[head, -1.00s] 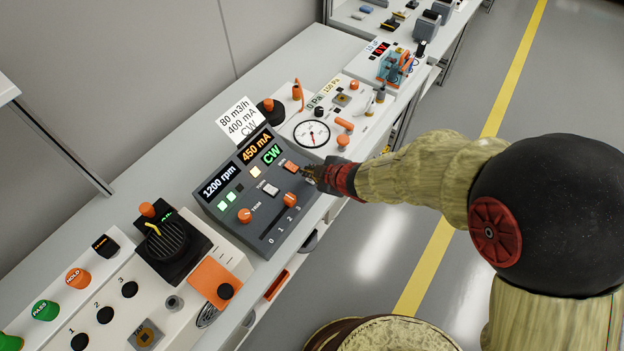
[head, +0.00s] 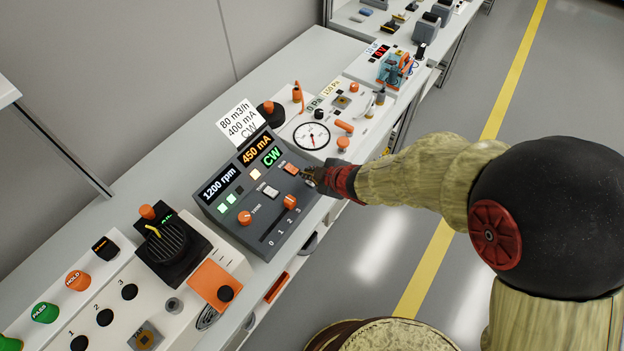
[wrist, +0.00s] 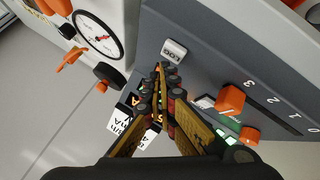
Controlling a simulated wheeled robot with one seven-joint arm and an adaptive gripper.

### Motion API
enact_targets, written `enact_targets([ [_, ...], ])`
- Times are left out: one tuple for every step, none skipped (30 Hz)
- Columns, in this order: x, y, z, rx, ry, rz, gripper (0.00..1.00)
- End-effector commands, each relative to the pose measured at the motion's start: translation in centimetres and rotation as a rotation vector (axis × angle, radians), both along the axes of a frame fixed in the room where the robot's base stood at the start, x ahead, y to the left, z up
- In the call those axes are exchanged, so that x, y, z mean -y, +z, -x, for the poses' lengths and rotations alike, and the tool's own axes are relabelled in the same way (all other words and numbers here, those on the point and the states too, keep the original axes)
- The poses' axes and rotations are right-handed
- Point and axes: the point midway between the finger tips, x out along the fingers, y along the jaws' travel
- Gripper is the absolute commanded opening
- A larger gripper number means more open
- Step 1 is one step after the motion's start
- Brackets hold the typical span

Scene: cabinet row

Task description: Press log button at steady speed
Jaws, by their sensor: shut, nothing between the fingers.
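The log button (wrist: 174,50) is a pale block lettered LOG on the grey console, just beyond my fingertips in the wrist view. My gripper (wrist: 160,72) is shut and empty, its tips close to the button's near edge. I cannot tell whether they touch it. In the head view my gripper (head: 310,176) is at the right end of the sloped grey console (head: 262,222), beside an orange button (head: 291,168). I cannot pick out the log button there; the gripper covers that area. The console displays read 1200 rpm, 450 mA and CW.
The floor in front is clear.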

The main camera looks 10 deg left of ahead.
Motion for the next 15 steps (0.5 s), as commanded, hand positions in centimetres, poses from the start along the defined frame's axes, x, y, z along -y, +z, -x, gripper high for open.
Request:
enact_targets([
  [0.0,0.0,0.0,0.0,0.0,0.0,0.0],
  [0.0,0.0,0.0,0.0,0.0,0.0,0.0],
  [0.0,0.0,0.0,0.0,0.0,0.0,0.0],
  [0.0,0.0,0.0,0.0,0.0,0.0,0.0],
  [0.0,0.0,0.0,0.0,0.0,0.0,0.0],
  [0.0,-0.03,0.0,0.0,0.0,0.0,0.0],
  [0.0,-0.08,0.0,0.0,0.0,0.0,0.0],
  [0.01,-0.15,0.0,0.0,0.0,0.0,0.0],
  [0.01,-0.27,0.01,0.0,0.0,0.0,0.0],
  [0.01,-0.37,0.01,-0.001,-0.001,0.0,0.0],
  [0.01,-0.49,0.01,-0.001,-0.001,0.0,0.0],
  [0.01,-0.63,0.01,-0.001,-0.001,0.0,0.0],
  [0.01,-0.73,0.01,-0.001,-0.001,0.0,0.0],
  [0.01,-0.81,0.01,-0.001,-0.001,0.0,0.0],
  [0.01,-0.86,0.02,-0.001,-0.001,0.0,0.0],
])
